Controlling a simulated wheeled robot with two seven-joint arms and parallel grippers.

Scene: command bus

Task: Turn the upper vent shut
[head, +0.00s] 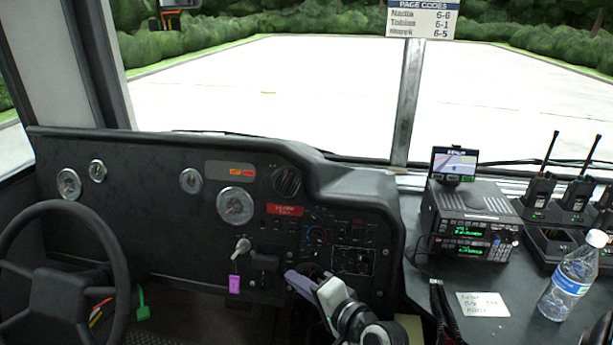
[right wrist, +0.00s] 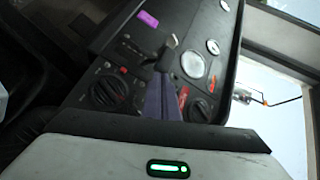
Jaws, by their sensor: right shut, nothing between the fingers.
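The upper vent (head: 287,181) is a round black slatted vent at the top right of the dashboard. It also shows in the right wrist view (right wrist: 198,108), beyond the fingers and to their right. Whether its slats are open or shut is too small to tell. A second round vent (right wrist: 110,88) sits lower on the panel; in the head view my gripper partly covers that area. My right gripper (head: 292,277) is shut and empty, in front of the lower panel, below the upper vent and apart from it. Its purple-grey fingers (right wrist: 161,84) point at the dashboard. My left gripper is out of view.
A key with a purple tag (head: 235,283), a red label (head: 285,210) and a round gauge (head: 235,206) lie near the vent. The steering wheel (head: 120,270) is at left. A radio (head: 470,235) and a bottle (head: 570,278) stand on the right counter.

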